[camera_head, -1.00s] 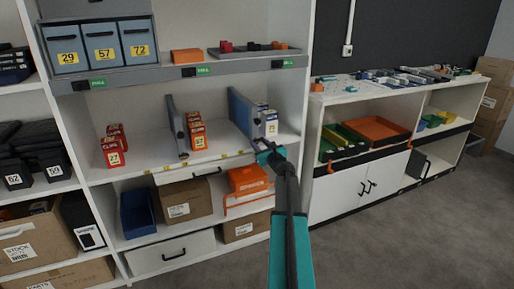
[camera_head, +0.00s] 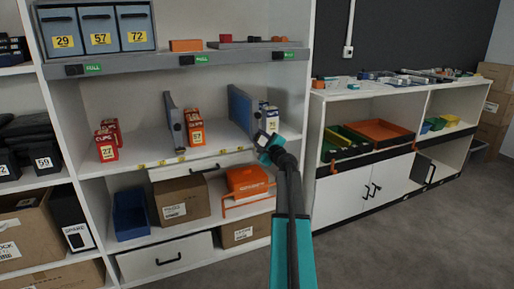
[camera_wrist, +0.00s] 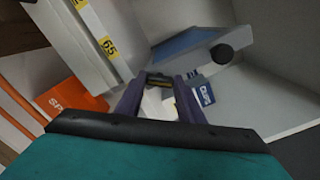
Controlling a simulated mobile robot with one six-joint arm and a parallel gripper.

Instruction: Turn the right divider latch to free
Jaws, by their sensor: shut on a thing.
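The right divider (camera_head: 240,108) is a blue-grey upright panel on the middle shelf. It also shows in the wrist view (camera_wrist: 183,45), with a round black knob (camera_wrist: 221,54) near its end, which looks like its latch. My gripper (camera_head: 267,147) is at the shelf front, just right of the divider. The fingers are apart from the black knob. A blue and white carton (camera_wrist: 204,94) shows beside the right finger.
The left divider (camera_head: 174,120) stands beside orange cartons (camera_head: 195,128). Red cartons (camera_head: 107,142) are farther left. The shelf's front edge (camera_wrist: 82,40) carries yellow labels. An orange bin (camera_head: 247,180) sits below. Bare shelf (camera_head: 145,142) lies between the red cartons and the left divider.

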